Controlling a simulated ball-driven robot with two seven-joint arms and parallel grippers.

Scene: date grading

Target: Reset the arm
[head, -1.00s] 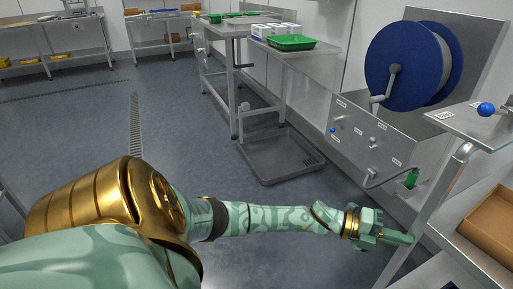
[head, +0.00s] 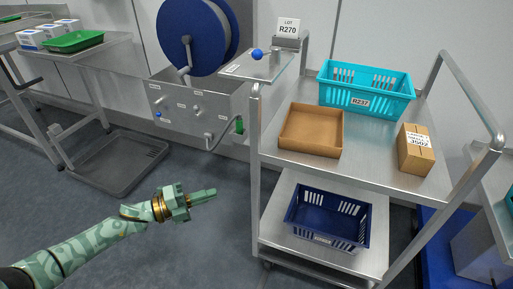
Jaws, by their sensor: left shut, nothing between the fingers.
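My left arm reaches in from the lower left of the head view, green with gold bands. My left gripper (head: 203,196) is shut and empty, with its fingers together pointing right. It hangs in front of the floor, to the left of a metal trolley (head: 262,205), apart from it in the picture. My right gripper is not in view.
The trolley carries a turquoise crate (head: 341,96), an open cardboard tray (head: 311,150) and a small carton (head: 415,160); a dark blue crate (head: 301,212) is below. A blue hose reel (head: 190,30) and steel panel (head: 190,112) are behind.

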